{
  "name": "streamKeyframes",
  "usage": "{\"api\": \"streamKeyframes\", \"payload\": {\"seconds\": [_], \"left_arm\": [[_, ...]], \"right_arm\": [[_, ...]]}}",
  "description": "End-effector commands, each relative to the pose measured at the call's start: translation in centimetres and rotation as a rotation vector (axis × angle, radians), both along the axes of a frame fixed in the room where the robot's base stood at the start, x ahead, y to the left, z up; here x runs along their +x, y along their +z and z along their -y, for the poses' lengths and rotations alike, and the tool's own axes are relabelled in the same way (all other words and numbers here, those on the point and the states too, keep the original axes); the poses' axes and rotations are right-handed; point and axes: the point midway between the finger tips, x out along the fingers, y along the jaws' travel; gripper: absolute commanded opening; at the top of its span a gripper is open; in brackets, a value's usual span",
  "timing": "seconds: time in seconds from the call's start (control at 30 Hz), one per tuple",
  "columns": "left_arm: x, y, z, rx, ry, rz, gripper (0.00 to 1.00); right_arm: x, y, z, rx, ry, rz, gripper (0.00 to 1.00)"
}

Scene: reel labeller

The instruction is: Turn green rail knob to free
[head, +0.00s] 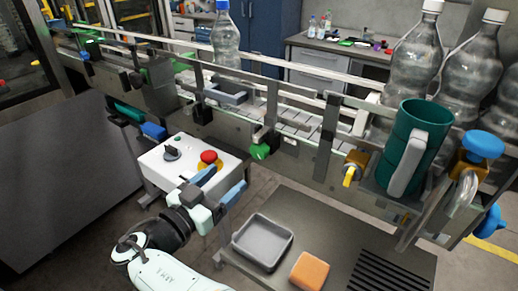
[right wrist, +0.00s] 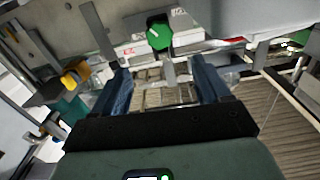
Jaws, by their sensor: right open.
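The green rail knob (head: 261,150) sits on the near side of the conveyor rail in the head view. In the right wrist view the green knob (right wrist: 159,37) shows a white pointer line, with small white labels beside it that I cannot read surely. My right gripper (head: 221,184) is open, with blue fingers, in front of the control box and below and left of the knob. In the right wrist view its open fingers (right wrist: 163,84) have nothing between them, and the knob is beyond their tips, apart from them. My left gripper is not in view.
A white control box (head: 186,160) with a red stop button (head: 209,157) stands close behind my gripper. A yellow knob (head: 350,175) and a teal mug-like container (head: 418,140) are to the right. A grey tray (head: 263,242) and an orange block (head: 310,271) lie below.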

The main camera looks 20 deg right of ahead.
Motion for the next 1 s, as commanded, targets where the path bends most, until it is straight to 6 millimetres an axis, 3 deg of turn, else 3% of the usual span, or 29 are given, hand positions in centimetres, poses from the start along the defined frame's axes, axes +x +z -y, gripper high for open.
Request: {"api": "streamKeyframes", "payload": {"seconds": [0.5, 0.7, 1.0], "left_arm": [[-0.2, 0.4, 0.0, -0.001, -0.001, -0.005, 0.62], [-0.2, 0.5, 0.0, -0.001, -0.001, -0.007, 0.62], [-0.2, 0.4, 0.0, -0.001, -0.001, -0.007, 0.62]], "right_arm": [[6.2, 0.0, 8.1, 0.0, -0.004, -0.001, 0.75], [7.3, 0.0, 9.5, -0.001, -0.002, -0.002, 0.75], [7.6, 0.0, 9.7, -0.001, 0.0, -0.002, 0.75]]}}
